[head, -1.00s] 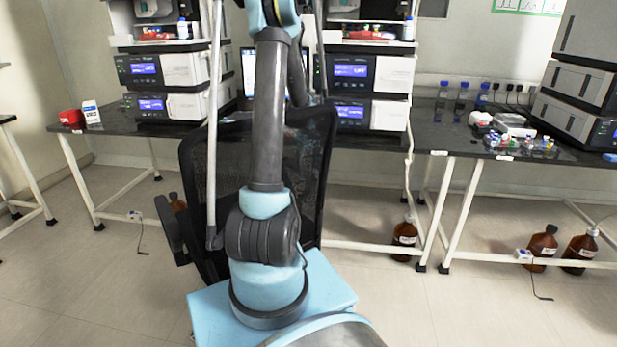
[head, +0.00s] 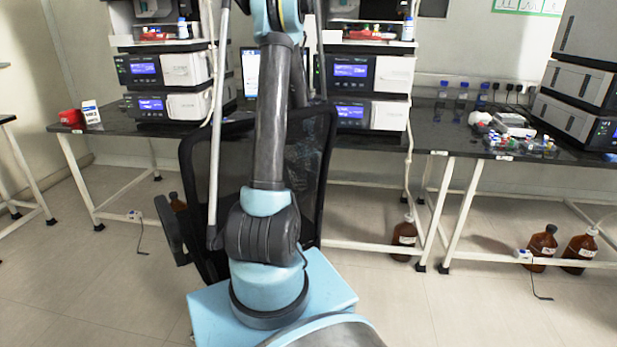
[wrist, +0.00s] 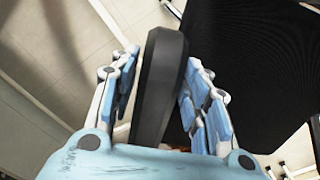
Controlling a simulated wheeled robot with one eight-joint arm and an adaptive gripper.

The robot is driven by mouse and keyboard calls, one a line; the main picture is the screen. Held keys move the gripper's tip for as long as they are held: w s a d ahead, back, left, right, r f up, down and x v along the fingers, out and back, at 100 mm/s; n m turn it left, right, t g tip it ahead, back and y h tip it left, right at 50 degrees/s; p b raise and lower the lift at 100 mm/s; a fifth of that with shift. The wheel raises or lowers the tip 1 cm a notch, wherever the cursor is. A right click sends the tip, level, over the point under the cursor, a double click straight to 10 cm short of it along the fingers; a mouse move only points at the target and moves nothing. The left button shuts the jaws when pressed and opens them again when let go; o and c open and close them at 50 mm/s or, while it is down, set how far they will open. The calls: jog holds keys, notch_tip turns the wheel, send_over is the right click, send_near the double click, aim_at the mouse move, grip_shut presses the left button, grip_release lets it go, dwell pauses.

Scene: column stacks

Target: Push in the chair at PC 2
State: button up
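The chair (head: 312,165) is black with a mesh backrest. In the head view it stands in front of the bench, partly hidden behind my arm, with one armrest (head: 172,230) showing at its left. A lit computer screen (head: 250,70) shows behind it on the bench; I cannot read a PC number. In the wrist view my gripper (wrist: 162,62) has its fingers apart, one on each side of a black armrest-like part (wrist: 160,85). A small gap shows at the left finger; the right one looks close or touching. A broad black chair surface (wrist: 250,70) fills the right.
The black bench (head: 440,135) has white legs and carries stacked instruments (head: 165,70). Brown bottles (head: 404,235) stand on the lower rail and floor at right.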

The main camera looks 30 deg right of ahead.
grip_shut()
jog(key=shift+d, duration=0.1)
